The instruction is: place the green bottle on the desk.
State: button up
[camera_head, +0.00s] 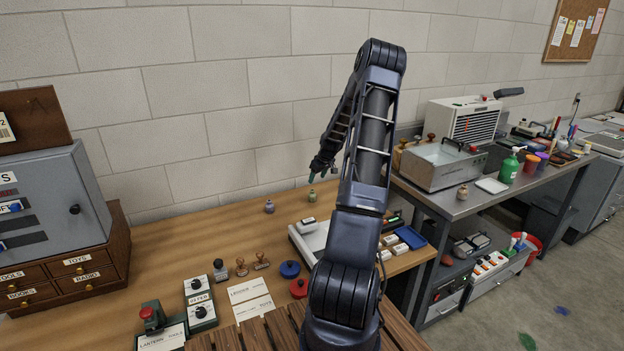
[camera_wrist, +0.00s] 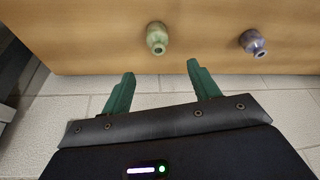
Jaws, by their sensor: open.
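A small pale green bottle (camera_head: 312,200) stands upright on the wooden desk (camera_head: 190,240), toward its back edge. In the wrist view the green bottle (camera_wrist: 157,40) is just beyond my fingertips, in line with the gap between them, and nothing holds it. My gripper (camera_head: 316,172) is above the back of the desk near the wall. In the wrist view its two green fingers (camera_wrist: 160,68) are spread with nothing between them.
A small purple bottle (camera_head: 269,206) stands left of the green one. Stamps (camera_head: 241,267), a grey cabinet (camera_head: 50,205) and a white device (camera_head: 310,238) share the desk. A metal bench (camera_head: 450,205) at right bears a larger green pump bottle (camera_head: 509,168).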

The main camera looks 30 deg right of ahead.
jog(key=s+a+r+m+h, duration=0.1)
jog(key=s+a+r, duration=0.85)
jog(key=r, duration=0.25)
jog(key=s+a+r+h, duration=0.1)
jog(key=s+a+r, duration=0.8)
jog(key=r, duration=0.4)
jog(key=s+a+r+m, duration=0.1)
jog(key=s+a+r, duration=0.1)
jog(key=s, duration=0.7)
jog(key=s+a+r, duration=0.1)
jog(key=s+a, duration=0.4)
jog(key=s, duration=0.4)
jog(key=s+a+r+m, duration=0.1)
jog(key=s+a+r, duration=0.1)
jog(key=s, duration=0.7)
jog(key=shift+s+a+r+m+y, duration=0.3)
jog(key=shift+s+a, duration=0.05)
jog(key=shift+a, duration=0.35)
